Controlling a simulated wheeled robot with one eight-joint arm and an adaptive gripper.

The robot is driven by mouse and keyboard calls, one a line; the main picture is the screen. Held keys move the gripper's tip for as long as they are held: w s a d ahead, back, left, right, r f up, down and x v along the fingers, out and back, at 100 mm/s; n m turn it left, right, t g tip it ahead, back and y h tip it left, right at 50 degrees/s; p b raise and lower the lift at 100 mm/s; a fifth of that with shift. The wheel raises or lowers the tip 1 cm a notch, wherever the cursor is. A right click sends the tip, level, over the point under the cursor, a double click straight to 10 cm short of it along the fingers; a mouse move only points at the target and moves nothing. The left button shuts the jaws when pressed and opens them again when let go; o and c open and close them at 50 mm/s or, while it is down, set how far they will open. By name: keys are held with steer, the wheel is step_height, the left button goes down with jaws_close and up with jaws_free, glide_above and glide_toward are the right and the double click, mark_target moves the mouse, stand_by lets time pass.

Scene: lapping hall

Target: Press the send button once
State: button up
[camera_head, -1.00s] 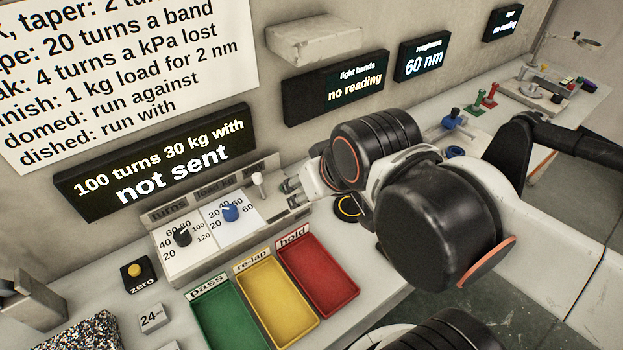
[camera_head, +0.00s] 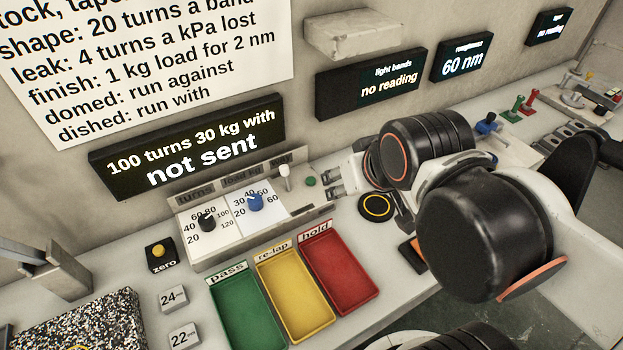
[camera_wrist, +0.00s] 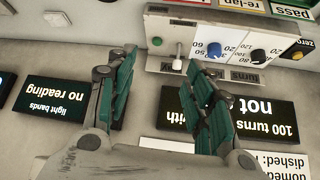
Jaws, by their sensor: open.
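A small green button (camera_head: 311,181) sits at the right end of the sloped control panel (camera_head: 205,253), right of a white toggle lever (camera_head: 285,175). I take it for the send button; no label on it is readable. My gripper (camera_head: 334,184) is open and empty, just right of the button and apart from it in the head view. In the wrist view, the green button (camera_wrist: 157,41) shows beyond and between the spread fingers (camera_wrist: 163,65). The display (camera_head: 190,150) above the panel reads "100 turns 30 kg with not sent".
The panel also carries a black knob (camera_head: 207,222) and a blue knob (camera_head: 255,202). Green (camera_head: 223,300), yellow (camera_head: 265,275) and red (camera_head: 312,255) trays lie in front. A yellow zero button (camera_head: 159,251) stands left. A black-and-yellow round pad (camera_head: 376,207) lies under my arm.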

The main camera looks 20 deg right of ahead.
jaws_close()
stand_by(1.1)
